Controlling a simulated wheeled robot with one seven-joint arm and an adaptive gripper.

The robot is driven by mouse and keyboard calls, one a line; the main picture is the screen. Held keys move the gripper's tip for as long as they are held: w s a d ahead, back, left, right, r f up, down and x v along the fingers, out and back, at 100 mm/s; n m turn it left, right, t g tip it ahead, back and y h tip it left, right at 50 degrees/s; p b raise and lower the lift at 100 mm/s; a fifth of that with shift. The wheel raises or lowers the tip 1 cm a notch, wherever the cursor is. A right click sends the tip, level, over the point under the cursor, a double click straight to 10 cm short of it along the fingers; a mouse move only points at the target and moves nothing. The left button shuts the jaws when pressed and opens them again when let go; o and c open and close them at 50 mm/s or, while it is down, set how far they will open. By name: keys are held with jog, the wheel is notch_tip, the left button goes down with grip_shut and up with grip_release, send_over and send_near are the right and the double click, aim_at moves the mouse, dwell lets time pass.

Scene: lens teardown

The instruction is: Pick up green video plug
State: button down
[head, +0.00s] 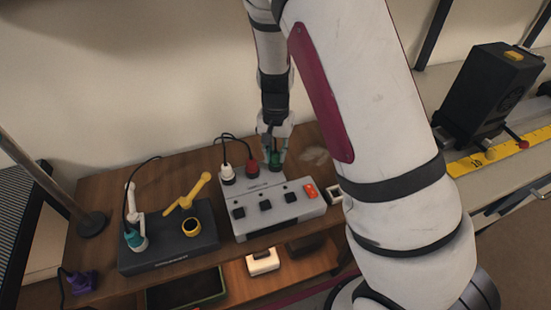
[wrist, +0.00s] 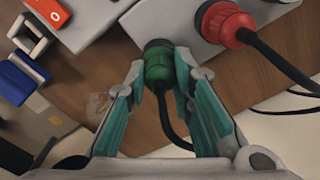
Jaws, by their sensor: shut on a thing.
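The green video plug (wrist: 158,68) sits between my gripper's teal fingers (wrist: 160,90) in the wrist view, with a black cable trailing below it. My gripper (head: 275,150) is shut on the plug (head: 275,160). In the head view the plug is at the back edge of the grey switch box (head: 280,210), right of the red and white plugs. In the wrist view its black front end is close to the box; I cannot tell whether it is still seated in a socket.
The red plug (wrist: 224,22) with its black cable is close by on the right in the wrist view. A white plug (head: 228,174) stands left of the red one. A dark box (head: 168,245) with a yellow arm (head: 188,195) is on the wooden table (head: 95,200).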

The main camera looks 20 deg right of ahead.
aim_at(276, 152)
jog(key=shift+r, duration=0.4)
notch_tip(276, 152, up, 3)
jog(key=shift+s+d+r+p, duration=0.1)
jog(key=shift+p, duration=0.4)
jog(key=s+d, duration=0.3)
jog(key=s, duration=0.4)
jog(key=s+d+r, duration=0.1)
jog(key=s+d, duration=0.2)
jog(key=s, duration=0.4)
jog(key=shift+s+d+p, duration=0.15)
jog(key=shift+d+p, duration=0.15)
